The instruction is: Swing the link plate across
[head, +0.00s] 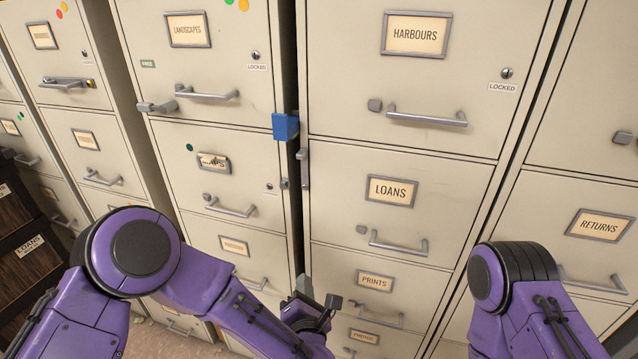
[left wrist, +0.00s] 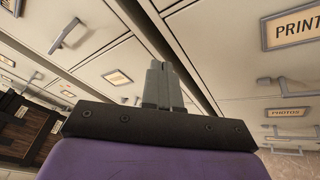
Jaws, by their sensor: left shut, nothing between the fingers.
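A narrow grey metal plate (head: 304,168), which looks like the link plate, stands upright at the left edge of the LOANS cabinet, beside the gap between two cabinets. A small grey catch (head: 284,183) sits across the gap on the left cabinet, apart from the plate. A blue block (head: 286,126) sits above them at the gap. My left gripper (head: 304,285) is shut and empty, well below the plate, in front of the lower drawers. Its closed fingers (left wrist: 161,85) show in the left wrist view. My right gripper is out of view.
Drawer handles stick out around the gap, including the LOANS handle (head: 398,243) and the PRINTS handle (head: 378,317). Dark wooden crates (head: 25,245) stand at the left. My right arm is at the lower right.

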